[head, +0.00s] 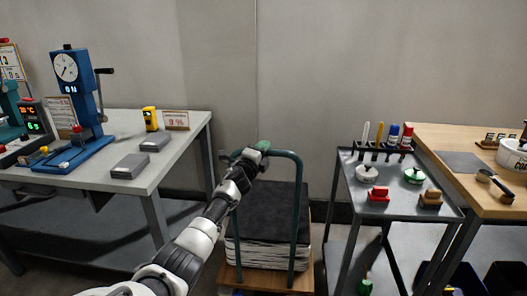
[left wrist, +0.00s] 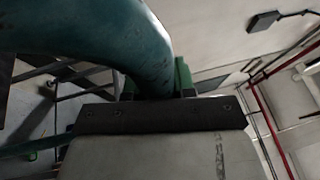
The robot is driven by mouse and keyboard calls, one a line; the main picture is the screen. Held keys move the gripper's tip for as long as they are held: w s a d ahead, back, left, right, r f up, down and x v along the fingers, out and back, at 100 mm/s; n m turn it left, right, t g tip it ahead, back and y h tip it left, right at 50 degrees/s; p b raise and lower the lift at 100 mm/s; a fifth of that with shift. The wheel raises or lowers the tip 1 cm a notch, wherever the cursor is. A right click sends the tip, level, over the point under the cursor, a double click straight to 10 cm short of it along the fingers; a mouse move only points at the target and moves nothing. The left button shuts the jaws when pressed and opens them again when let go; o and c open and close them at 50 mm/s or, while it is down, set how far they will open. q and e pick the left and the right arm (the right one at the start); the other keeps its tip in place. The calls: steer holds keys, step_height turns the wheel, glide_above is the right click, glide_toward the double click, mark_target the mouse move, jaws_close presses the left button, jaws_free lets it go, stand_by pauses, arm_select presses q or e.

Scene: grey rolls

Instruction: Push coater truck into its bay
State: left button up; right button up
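The coater truck is a low wooden platform (head: 262,277) with a teal tubular handle (head: 299,205). It bears a stack of dark-topped sheets (head: 273,225). It stands on the floor between two tables. My right gripper is not in view.
A grey table (head: 185,130) with a blue dial press (head: 80,100) and grey blocks stands on the left. A dark metal stand (head: 385,195) with pens and stamps, and a wooden-topped bench (head: 450,140), stand on the right. A plain wall is behind the truck.

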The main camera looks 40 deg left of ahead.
arm_select(q)
steer(key=o, duration=0.4)
steer(key=shift+w+d+f, duration=0.1)
steer(key=shift+d+f, duration=0.05)
steer(key=shift+f, duration=0.25)
steer(key=shift+o, duration=0.2)
steer(key=shift+r, duration=0.1)
steer(key=shift+s, duration=0.5)
steer(key=p+v, duration=0.1)
steer(key=v, duration=0.9)
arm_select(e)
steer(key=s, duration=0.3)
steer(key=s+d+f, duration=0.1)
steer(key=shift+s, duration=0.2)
